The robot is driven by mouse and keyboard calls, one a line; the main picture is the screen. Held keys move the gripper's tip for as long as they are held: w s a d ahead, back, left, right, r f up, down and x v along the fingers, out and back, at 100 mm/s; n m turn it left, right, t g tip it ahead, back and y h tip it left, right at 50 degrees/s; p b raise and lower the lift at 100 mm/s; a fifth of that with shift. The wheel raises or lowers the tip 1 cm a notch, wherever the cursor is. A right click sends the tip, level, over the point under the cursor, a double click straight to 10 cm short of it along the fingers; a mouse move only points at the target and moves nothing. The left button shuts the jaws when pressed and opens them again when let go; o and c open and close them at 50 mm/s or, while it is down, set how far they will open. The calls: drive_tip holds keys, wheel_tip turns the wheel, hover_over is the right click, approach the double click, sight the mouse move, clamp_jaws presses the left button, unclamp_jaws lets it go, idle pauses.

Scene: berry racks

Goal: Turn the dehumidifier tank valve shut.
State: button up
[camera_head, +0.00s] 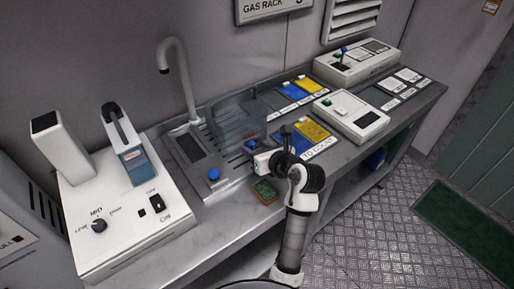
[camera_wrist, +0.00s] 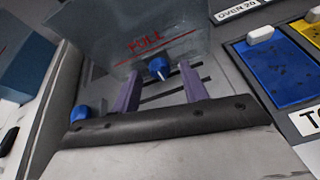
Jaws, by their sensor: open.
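The clear dehumidifier tank (camera_wrist: 95,40) with a red FULL line fills the upper part of the wrist view. The blue valve (camera_wrist: 157,67) with a pale lever is low on the tank's front. My gripper (camera_wrist: 160,78) is open, with one finger on each side of the valve in the picture. I cannot tell whether either finger touches it. In the head view my gripper (camera_head: 262,162) is in front of the tank, its fingers mostly hidden.
A blue knob (camera_head: 213,174) is left of my gripper; it also shows in the wrist view (camera_wrist: 80,113). A green sponge-like block (camera_head: 264,190) lies near the bench edge. Blue and yellow pads and a white device (camera_head: 350,118) stand to the right. A curved tap (camera_head: 178,80) rises behind.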

clamp_jaws()
drive_tip(key=shift+b, duration=0.4)
drive_tip(key=n+b, duration=0.1)
drive_tip(key=n+h+b, duration=0.1)
drive_tip(key=b, duration=0.1)
drive_tip(key=shift+s+a+f+t, duration=0.15)
drive_tip(key=shift+f+t, duration=0.1)
drive_tip(key=shift+t, duration=0.15)
drive_tip(key=n+t+h+b, duration=0.1)
drive_tip(key=n+b, duration=0.2)
drive_tip(key=b, duration=0.1)
drive_tip(key=shift+a+r+t, duration=0.1)
drive_tip(key=shift+t, duration=0.3)
drive_tip(key=shift+r, duration=0.1)
unclamp_jaws()
